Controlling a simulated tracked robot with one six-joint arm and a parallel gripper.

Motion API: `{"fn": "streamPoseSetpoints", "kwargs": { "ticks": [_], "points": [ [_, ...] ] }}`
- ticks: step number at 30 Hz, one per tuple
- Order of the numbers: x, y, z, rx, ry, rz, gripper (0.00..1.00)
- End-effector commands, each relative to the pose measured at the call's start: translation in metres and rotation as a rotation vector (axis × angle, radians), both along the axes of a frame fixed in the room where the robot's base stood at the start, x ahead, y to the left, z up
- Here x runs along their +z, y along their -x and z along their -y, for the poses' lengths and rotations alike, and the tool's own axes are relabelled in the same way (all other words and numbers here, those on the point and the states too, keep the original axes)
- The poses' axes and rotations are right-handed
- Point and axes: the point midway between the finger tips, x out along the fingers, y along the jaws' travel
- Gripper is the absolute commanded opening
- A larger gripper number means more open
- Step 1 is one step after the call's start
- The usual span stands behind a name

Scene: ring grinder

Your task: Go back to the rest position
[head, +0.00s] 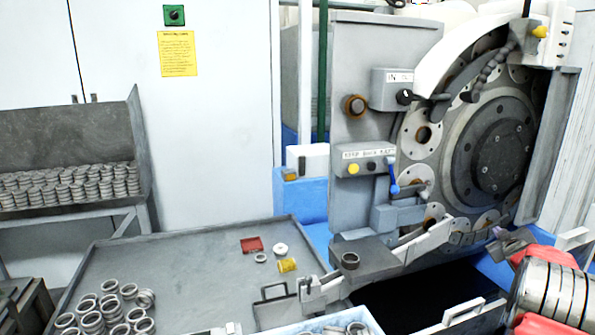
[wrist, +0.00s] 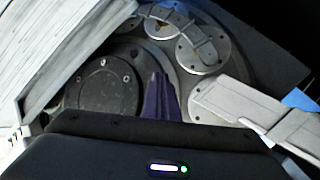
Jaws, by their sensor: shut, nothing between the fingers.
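My gripper (head: 500,234) is at the right of the head view, low in front of the grinder's large round disc (head: 492,145). My arm comes in from the lower right corner behind it. In the wrist view the dark purple fingers (wrist: 160,88) are together with nothing between them. They point toward the disc face and the round plates (wrist: 202,54) around it. I cannot tell how far the fingertips are from the machine.
A grey table (head: 190,265) holds several loose rings, a red piece and a yellow piece. A rack (head: 70,140) of stacked rings stands left.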

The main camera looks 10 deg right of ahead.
Motion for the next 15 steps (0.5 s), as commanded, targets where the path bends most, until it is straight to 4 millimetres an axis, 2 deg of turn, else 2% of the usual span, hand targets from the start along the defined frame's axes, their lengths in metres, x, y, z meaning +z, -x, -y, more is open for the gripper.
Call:
{"fn": "streamPoseSetpoints", "kwargs": {
  "ticks": [8, 15],
  "points": [
    [-0.005, 0.033, -0.056, -0.175, -0.187, -0.135, 0.00],
    [-0.007, 0.067, -0.124, -0.271, -0.327, -0.245, 0.00]
  ]
}}
